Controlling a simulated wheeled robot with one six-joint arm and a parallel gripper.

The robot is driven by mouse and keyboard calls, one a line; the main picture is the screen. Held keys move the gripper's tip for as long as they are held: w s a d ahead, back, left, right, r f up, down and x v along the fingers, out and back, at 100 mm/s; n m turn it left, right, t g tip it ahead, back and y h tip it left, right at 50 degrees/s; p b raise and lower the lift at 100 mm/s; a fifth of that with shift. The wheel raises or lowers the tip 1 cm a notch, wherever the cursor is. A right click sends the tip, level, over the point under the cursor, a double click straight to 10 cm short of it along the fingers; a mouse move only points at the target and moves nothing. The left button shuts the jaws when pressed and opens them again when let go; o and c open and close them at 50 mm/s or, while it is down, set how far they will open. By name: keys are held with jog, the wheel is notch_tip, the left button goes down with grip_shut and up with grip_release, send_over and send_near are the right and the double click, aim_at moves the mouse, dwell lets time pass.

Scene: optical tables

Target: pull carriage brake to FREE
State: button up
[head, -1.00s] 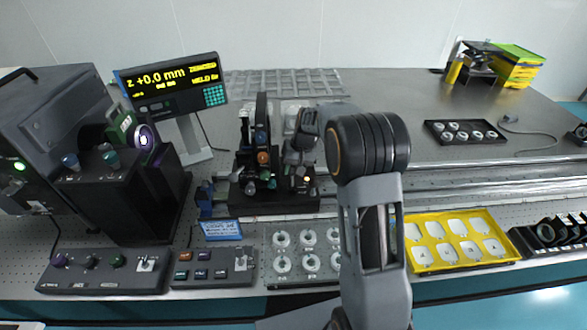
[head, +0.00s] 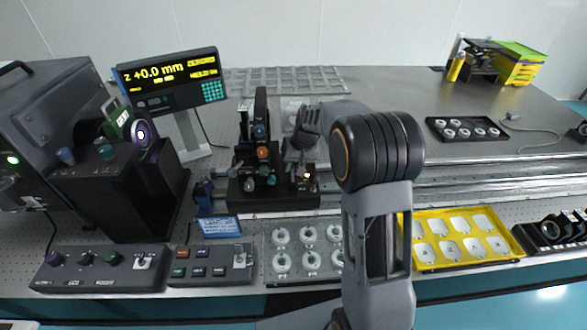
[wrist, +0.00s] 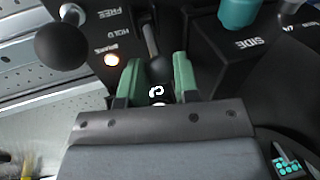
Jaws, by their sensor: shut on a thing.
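The carriage (head: 243,195) is a dark block with colored knobs on the rail in the head view. Its brake lever (wrist: 150,40) shows in the wrist view as a thin stem with a black knob, beside the labels FREE, HOLD and BRAKE, which appear upside down. My gripper (wrist: 158,67) has its green fingertips on either side of that knob, shut on it. A brake lamp (wrist: 111,60) glows near the lever. In the head view my gripper is at the carriage's right side, and the lever is too small and hidden to make out.
A large black ball knob (wrist: 62,46) sits close left of my fingers, and a black block marked SIDE (wrist: 235,50) sits right. The display (head: 170,80) reads z +0.0 mm. Control boxes, a ring tray (head: 308,250) and a yellow tray (head: 423,266) line the front.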

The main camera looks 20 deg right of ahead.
aim_at(295, 197)
jog(key=s+t+b, duration=0.1)
jog(key=t+b, duration=0.1)
jog(key=b, duration=0.3)
jog(key=s+t+b, duration=0.1)
jog(key=t+b, duration=0.1)
jog(key=b, duration=0.2)
jog(key=s+f+t+h+b, duration=0.1)
jog(key=t+b, duration=0.1)
jog(key=b, duration=0.3)
jog(key=shift+s+a+n+b, duration=0.35)
jog(key=shift+n, duration=0.05)
jog(key=t+b, duration=0.1)
jog(key=b, duration=0.2)
jog(key=s+t+b, duration=0.1)
jog(key=b, duration=0.1)
jog(key=t+b, duration=0.1)
jog(key=b, duration=0.2)
jog(key=shift+s+a+f+n+b, duration=0.2)
jog(key=shift+s+n+b, duration=0.1)
jog(key=shift+s+b, duration=0.1)
jog(key=b, duration=0.1)
jog(key=t+b, duration=0.1)
jog(key=shift+s+r+t+h+b, duration=0.15)
jog(key=shift+s+t+h+b, duration=0.15)
jog(key=shift+b, duration=0.1)
jog(key=shift+r, duration=0.1)
jog(key=o, duration=0.6)
jog(key=shift+o, duration=0.2)
